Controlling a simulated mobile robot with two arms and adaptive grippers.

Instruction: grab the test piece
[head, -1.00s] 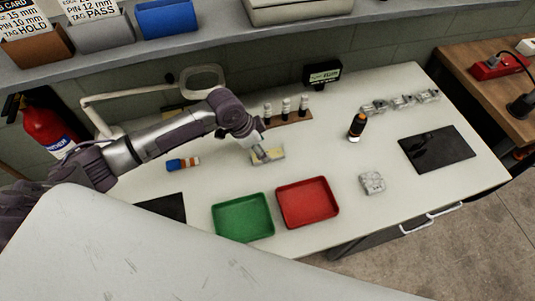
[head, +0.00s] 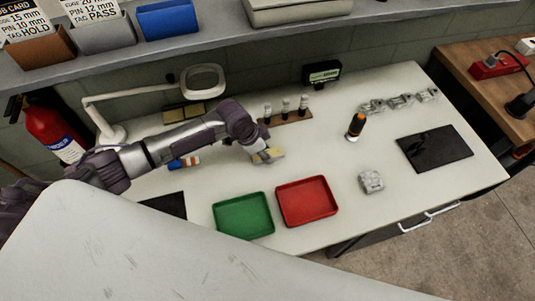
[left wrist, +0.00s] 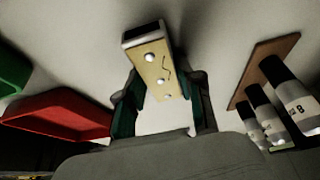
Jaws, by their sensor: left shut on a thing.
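The test piece, a pale yellow block (head: 275,154) with a dark zigzag line and light round spots, is near the middle of the white table. In the left wrist view the block (left wrist: 155,70) sits between the two fingers of my left gripper (left wrist: 160,95), its far end sticking out past them. In the head view my left gripper (head: 260,156) is shut on the block's left part and partly covers it. I cannot tell whether the block touches the table. My right gripper is not in view.
A green tray (head: 243,216) and a red tray (head: 307,202) stand in front. A brown rack with small bottles (head: 286,115) is just behind the gripper. A blue-and-orange tube (head: 184,163) lies under my arm. The lamp (head: 204,80) stands behind.

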